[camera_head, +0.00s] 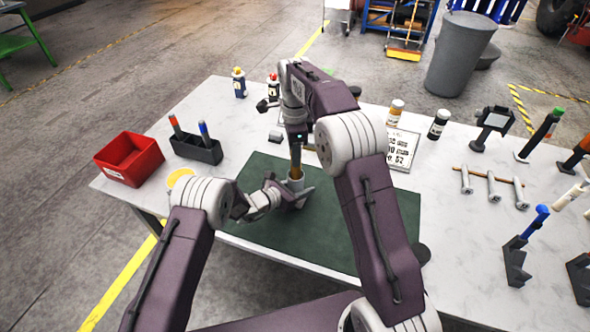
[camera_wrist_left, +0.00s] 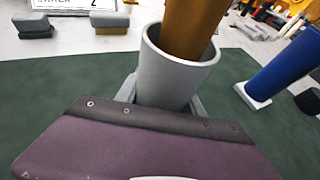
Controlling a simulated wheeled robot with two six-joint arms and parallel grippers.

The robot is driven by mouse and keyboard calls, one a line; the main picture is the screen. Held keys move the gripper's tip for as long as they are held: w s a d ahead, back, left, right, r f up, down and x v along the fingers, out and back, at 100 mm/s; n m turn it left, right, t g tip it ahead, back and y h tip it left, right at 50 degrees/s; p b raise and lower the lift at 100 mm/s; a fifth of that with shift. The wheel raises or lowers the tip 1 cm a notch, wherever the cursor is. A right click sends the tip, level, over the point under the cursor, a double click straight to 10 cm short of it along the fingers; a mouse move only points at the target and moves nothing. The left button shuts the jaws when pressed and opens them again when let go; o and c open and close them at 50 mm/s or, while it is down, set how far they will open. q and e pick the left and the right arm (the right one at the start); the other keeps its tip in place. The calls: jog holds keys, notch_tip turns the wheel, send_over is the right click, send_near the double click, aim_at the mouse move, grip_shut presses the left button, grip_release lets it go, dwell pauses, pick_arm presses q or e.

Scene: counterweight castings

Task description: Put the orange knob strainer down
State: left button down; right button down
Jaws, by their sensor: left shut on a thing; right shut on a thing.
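An orange-brown rod (camera_head: 296,168), which appears to be the orange knob strainer, stands upright over the green mat. Its lower end is inside a grey cup (camera_head: 295,184). In the left wrist view the rod (camera_wrist_left: 195,28) enters the open mouth of the cup (camera_wrist_left: 172,80); its bottom is hidden. My left gripper (camera_head: 292,195) is shut on the cup, low over the mat. My right gripper (camera_head: 296,138) comes from above and is shut on the upper part of the rod. The knob is not visible.
The green mat (camera_head: 262,233) lies on a white table (camera_head: 465,260). A red bin (camera_head: 130,158) and a dark holder (camera_head: 196,149) stand left. Several tools crowd the table's right side.

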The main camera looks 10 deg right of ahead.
jog(key=shift+f, duration=2.1)
jog(key=shift+f, duration=0.1)
jog(key=shift+f, duration=0.4)
jog(key=shift+f, duration=0.1)
jog(key=c, duration=1.1)
grip_release()
